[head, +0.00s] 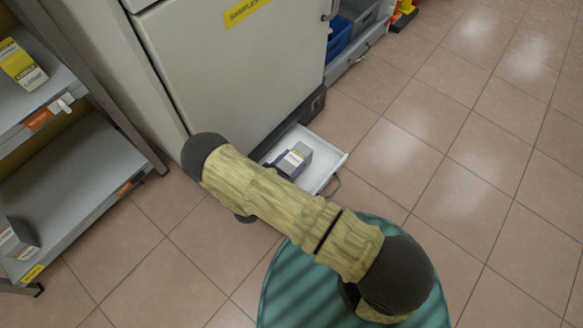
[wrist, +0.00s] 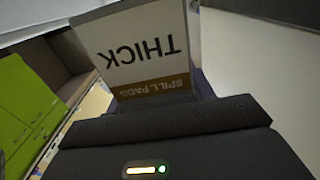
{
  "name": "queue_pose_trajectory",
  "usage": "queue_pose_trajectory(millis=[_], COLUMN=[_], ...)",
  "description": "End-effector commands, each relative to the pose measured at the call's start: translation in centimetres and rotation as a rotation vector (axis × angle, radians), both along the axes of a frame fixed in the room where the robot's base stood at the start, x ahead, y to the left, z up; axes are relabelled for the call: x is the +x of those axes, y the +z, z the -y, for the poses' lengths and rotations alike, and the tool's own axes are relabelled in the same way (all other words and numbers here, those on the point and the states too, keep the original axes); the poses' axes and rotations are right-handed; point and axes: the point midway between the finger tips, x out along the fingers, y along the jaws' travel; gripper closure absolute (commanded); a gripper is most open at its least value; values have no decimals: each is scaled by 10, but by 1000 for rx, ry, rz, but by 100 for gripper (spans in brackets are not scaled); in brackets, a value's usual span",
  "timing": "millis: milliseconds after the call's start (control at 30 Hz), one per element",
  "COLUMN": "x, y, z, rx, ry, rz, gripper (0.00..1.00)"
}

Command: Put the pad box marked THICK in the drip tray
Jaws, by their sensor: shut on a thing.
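The pad box (wrist: 140,45) fills the top of the wrist view. Its white label reads THICK, upside down, with a brown SPILL PADS band. My gripper (wrist: 165,115) is shut on this box. In the head view a grey box with a white label (head: 296,159) shows over the white drip tray (head: 322,161), just past my arm. I cannot tell whether it touches the tray floor. My arm hides most of the gripper and the tray's near left part there.
The tray sticks out at the foot of a grey cabinet (head: 235,70). A shelf rack at left holds a yellow-and-white box (head: 22,66) and a grey box (head: 18,240). Blue bins (head: 340,38) stand beyond the cabinet. The tiled floor at right is clear.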

Motion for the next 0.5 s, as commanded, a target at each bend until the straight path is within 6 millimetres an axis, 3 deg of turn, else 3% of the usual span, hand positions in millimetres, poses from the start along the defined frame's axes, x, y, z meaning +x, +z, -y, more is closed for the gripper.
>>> queue_pose_trajectory(millis=[300, 500], x=[0, 0], y=[-38, -37], z=[0, 0], rx=[-1, -1], ry=[0, 0], rz=[0, 1], gripper=[74, 74])
